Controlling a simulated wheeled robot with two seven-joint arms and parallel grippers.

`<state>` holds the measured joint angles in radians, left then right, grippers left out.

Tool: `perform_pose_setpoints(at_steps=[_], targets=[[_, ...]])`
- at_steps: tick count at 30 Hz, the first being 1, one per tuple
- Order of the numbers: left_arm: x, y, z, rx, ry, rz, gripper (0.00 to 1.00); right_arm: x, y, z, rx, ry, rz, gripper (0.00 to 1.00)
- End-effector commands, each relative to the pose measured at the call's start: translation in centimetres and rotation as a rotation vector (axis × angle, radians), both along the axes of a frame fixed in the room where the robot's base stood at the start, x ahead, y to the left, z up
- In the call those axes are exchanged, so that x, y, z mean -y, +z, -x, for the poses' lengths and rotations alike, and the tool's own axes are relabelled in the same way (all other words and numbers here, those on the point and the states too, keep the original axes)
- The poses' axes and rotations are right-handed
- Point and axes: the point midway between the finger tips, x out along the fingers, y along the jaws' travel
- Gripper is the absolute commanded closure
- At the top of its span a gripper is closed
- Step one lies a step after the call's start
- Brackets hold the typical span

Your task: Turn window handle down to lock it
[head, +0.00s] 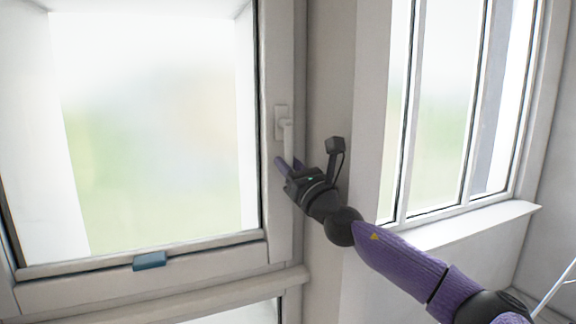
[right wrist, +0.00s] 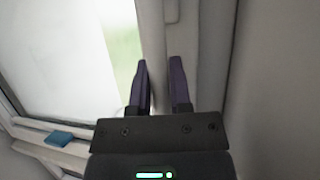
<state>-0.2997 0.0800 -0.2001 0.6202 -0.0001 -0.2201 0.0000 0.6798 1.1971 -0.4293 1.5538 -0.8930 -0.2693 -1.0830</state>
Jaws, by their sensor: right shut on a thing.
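The white window handle (head: 287,132) is on the right upright of the window sash (head: 275,60). Its lever hangs straight down from its base plate. My right gripper (head: 287,163) is at the lower end of the lever, with its purple fingers on either side, shut on it. In the right wrist view, part of the handle (right wrist: 171,10) shows above the fingertips (right wrist: 160,66); the fingers stand a little apart, and what lies between them is hard to make out. My left gripper is not in view. The sash looks flush with its frame.
A blue block (head: 149,261) is on the bottom rail of the sash; it also shows in the right wrist view (right wrist: 59,138). A second window (head: 450,100) with a white sill (head: 470,226) is to the right, past a wall corner close to my right arm.

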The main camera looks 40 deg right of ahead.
Motion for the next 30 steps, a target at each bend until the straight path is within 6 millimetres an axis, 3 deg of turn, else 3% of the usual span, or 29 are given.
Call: perform_pose_setpoints(at_steps=[5, 6, 10, 20, 23, 30], targets=[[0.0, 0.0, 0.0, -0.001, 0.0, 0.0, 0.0, 0.0, 0.0, 0.0, 0.001, -0.002, 0.002, 1.0], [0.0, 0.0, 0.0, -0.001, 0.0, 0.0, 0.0, 0.0, 0.0, 0.0, 0.001, -0.003, 0.001, 0.67], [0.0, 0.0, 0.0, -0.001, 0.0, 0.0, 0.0, 0.0, 0.0, 0.0, 0.001, -0.002, 0.0, 0.4], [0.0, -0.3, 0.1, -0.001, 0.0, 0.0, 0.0, 0.1, -0.2, 0.3, 0.002, -0.003, 0.001, 0.4], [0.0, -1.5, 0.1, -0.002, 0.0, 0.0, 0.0, 0.0, -1.1, 1.5, -0.001, -0.004, 0.004, 0.4], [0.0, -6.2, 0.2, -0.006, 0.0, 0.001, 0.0, -0.5, -3.1, 4.9, -0.003, -0.002, 0.011, 0.4]])
